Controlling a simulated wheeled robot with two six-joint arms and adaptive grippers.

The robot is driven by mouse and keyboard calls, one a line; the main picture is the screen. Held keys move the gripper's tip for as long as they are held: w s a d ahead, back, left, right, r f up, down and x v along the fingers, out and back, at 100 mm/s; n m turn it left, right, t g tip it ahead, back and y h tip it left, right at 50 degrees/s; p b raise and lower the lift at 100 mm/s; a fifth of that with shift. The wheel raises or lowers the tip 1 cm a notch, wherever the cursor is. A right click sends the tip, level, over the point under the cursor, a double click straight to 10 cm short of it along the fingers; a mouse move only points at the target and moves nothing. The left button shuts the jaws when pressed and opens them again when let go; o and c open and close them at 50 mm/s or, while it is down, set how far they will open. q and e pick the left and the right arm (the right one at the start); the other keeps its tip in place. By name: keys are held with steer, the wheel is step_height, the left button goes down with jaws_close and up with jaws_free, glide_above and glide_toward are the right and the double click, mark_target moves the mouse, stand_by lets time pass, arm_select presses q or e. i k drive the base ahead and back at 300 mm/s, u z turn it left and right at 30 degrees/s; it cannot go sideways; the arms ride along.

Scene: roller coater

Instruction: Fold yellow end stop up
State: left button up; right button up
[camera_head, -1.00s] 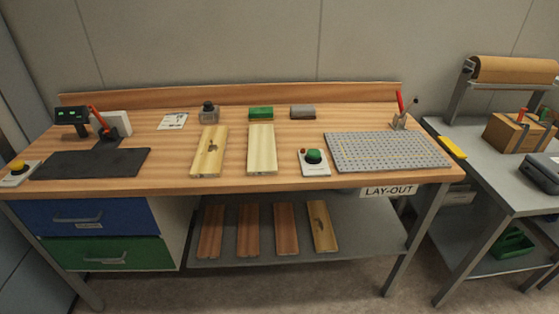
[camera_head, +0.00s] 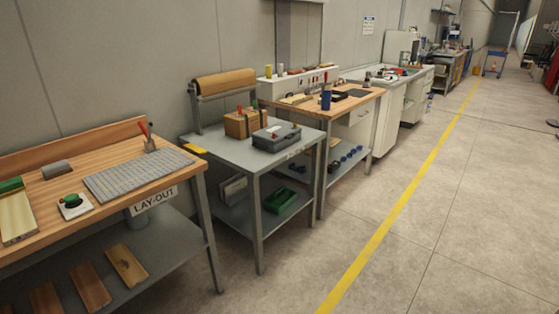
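A small yellow piece (camera_head: 195,149), which looks like the yellow end stop, is at the left edge of the grey metal table (camera_head: 226,152), beside the wooden lay-out bench. It appears to lie flat, but it is too small to tell how it is hinged. Neither of my grippers is in view.
The wooden lay-out bench (camera_head: 120,205) stands at left with a grey perforated plate (camera_head: 138,174). The grey table carries a paper roll (camera_head: 223,82), a wooden box (camera_head: 247,123) and a grey case (camera_head: 277,137). More benches line the wall. Open floor (camera_head: 440,220) lies at right.

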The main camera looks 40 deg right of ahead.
mark_target(197, 150)
steer(key=u, duration=1.8)
steer(key=k, duration=0.1)
steer(key=z, duration=3.2)
steer(key=i, duration=1.3)
steer(key=u, duration=0.45)
steer(key=i, duration=0.95)
steer(key=u, duration=0.8)
steer(key=i, duration=0.25)
steer(key=u, duration=0.25)
